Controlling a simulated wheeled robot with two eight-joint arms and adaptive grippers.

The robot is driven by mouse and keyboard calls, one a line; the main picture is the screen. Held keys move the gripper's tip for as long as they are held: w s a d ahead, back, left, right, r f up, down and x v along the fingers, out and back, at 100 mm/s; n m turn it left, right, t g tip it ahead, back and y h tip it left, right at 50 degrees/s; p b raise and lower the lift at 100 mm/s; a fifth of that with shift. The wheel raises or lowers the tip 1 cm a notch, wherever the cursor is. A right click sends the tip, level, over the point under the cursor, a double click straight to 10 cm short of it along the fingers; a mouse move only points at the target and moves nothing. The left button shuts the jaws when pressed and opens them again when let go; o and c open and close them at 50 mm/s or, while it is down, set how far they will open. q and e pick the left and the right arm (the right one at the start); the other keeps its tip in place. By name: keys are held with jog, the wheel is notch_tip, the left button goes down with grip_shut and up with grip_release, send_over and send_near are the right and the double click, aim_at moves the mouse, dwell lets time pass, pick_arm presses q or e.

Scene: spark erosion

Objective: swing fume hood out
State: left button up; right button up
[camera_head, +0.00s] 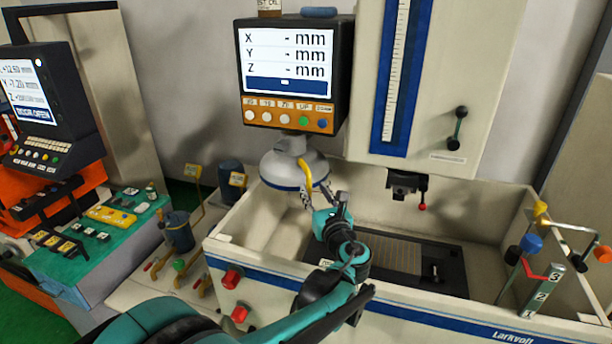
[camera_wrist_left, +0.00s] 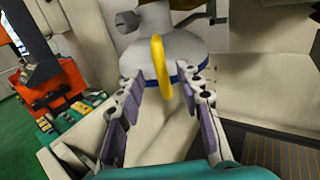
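The fume hood (camera_head: 280,170) is a pale grey-white dome with a blue rim. It hangs below the display at the tank's back left corner. Its curved yellow handle (camera_head: 306,174) faces my left arm. My left gripper (camera_head: 316,192) is at the handle's lower end, with its fingers apart. In the left wrist view, the yellow handle (camera_wrist_left: 160,66) stands between the two spread fingers of the gripper (camera_wrist_left: 168,84), with a gap on each side. The fume hood (camera_wrist_left: 143,48) shows behind it. My right gripper is in neither view.
The display (camera_head: 295,70) is above the hood. The machine head with electrode holder (camera_head: 403,183) is to the right. The tank's front wall (camera_head: 400,325) lies below my arm. Coloured levers (camera_head: 545,243) stand at the right. A control panel (camera_head: 45,110) is at the left.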

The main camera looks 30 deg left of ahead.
aim_at(310, 182)
pick_arm(q)
jog(key=x, duration=0.6)
jog(key=shift+w+a+p, duration=0.1)
jog(key=shift+a+p, duration=0.05)
jog(key=shift+p, duration=0.25)
jog(key=shift+r, duration=0.1)
jog(key=shift+d, duration=0.2)
jog(key=shift+c, duration=0.6)
jog(key=shift+a, duration=0.1)
grip_shut()
